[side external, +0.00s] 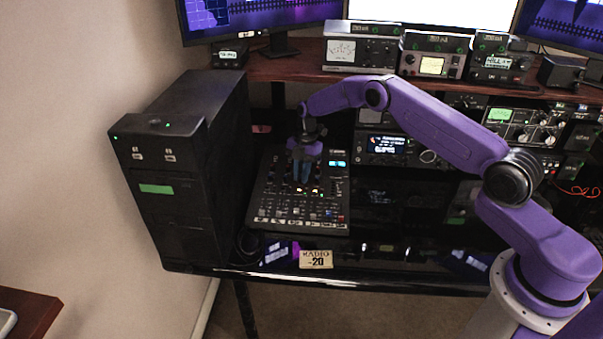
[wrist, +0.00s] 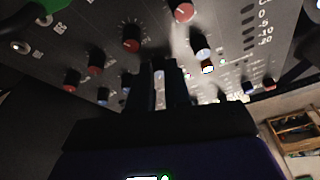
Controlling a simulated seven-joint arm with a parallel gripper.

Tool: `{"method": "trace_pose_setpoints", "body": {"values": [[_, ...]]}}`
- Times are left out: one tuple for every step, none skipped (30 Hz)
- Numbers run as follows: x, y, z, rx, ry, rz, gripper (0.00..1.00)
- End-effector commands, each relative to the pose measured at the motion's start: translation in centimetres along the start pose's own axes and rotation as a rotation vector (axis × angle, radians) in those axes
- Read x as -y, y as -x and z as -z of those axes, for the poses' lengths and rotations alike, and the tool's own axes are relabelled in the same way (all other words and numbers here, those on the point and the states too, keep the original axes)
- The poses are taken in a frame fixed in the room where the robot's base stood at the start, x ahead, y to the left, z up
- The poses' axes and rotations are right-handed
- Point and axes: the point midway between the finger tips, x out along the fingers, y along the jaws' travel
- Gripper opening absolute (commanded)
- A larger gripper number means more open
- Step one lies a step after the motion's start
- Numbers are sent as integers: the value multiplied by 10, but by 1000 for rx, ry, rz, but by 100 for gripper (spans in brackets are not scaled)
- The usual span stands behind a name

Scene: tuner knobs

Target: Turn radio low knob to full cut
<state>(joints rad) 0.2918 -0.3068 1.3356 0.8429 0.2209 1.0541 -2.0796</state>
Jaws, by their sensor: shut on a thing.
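The radio mixer (side external: 268,208) is a black panel with many small knobs and lit buttons, lying on the desk beside the tower. My gripper (side external: 302,178) points down onto its middle. In the wrist view, my gripper (wrist: 170,70) is shut on a small knob, mostly hidden between the dark fingers. No label for the held knob can be read, so I cannot tell whether it is the low knob or where it points. Nearby are red-capped knobs (wrist: 132,45) and blue-capped knobs (wrist: 200,46), close to the fingers on both sides.
A black computer tower (side external: 185,165) stands left of the mixer. A card (side external: 316,259) reading "RADIO -20" is at the desk's front edge. Rack units (side external: 390,145) stand to the right, with monitors (side external: 260,18) and small meters (side external: 360,50) on the shelf above.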

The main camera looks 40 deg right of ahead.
Motion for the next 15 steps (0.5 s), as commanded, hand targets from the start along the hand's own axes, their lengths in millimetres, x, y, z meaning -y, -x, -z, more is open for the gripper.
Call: {"method": "trace_pose_setpoints", "body": {"values": [[1, -1, 1, -2, 2, 5, 0], [1, -1, 1, -2, 2, 5, 0], [1, -1, 1, -2, 2, 5, 0], [1, -1, 1, -2, 2, 5, 0], [1, -1, 1, -2, 1, 5, 0], [1, -1, 1, -2, 1, 5, 0], [1, -1, 1, -2, 1, 5, 24], [1, -1, 1, -2, 1, 5, 26], [1, -1, 1, -2, 1, 4, 26], [1, -1, 1, -2, 0, 4, 26], [1, -1, 1, -2, 0, 4, 26], [1, -1, 1, -1, 0, 3, 26], [1, -1, 0, -1, 0, 3, 26], [1, 0, 0, -1, 0, 3, 26], [1, 0, 0, -1, -1, 2, 26]]}}
